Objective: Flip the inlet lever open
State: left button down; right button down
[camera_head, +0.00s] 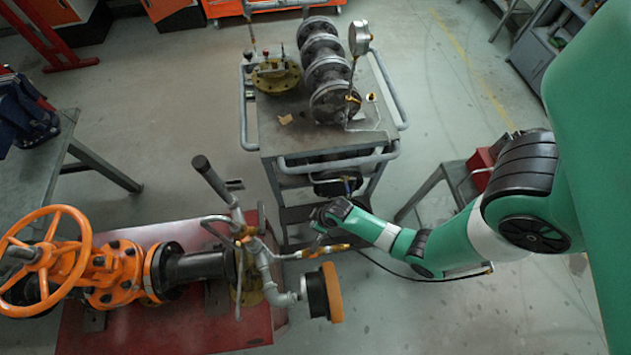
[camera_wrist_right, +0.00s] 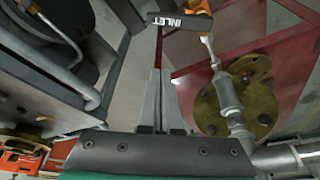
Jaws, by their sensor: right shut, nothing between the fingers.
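The inlet lever (camera_wrist_right: 182,22), a dark flat handle with a white INLET label, lies across the top of the right wrist view. Its right end meets an orange-yellow valve body (camera_wrist_right: 198,6). My right gripper (camera_wrist_right: 159,42) is shut and empty. Its fingertips are close to the left part of the lever; I cannot tell whether they touch. In the head view my right gripper (camera_head: 318,224) is above the pipework's right end, by a brass fitting (camera_head: 327,250). The lever cannot be clearly made out there. My left gripper is not in view.
An orange gate valve with a handwheel (camera_head: 45,262) stands on a red base (camera_head: 185,335) at the left. A long dark-gripped handle (camera_head: 212,180) rises from the pipework. A cart (camera_head: 270,135) with flanged parts stands behind. A brass flange (camera_wrist_right: 258,112) is right of my fingers.

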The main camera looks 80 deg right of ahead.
aim_at(318, 241)
jog(key=a+b+x, duration=0.1)
jog(key=b+x, duration=0.7)
jog(key=x, duration=0.2)
jog(key=shift+s+r+p, duration=0.15)
jog(key=shift+s+p, duration=0.3)
jog(key=shift+s, duration=0.5)
jog(key=shift+s+r+p, duration=0.2)
jog(key=shift+s+p, duration=0.25)
jog(key=shift+s, duration=0.55)
jog(key=shift+s, duration=0.2)
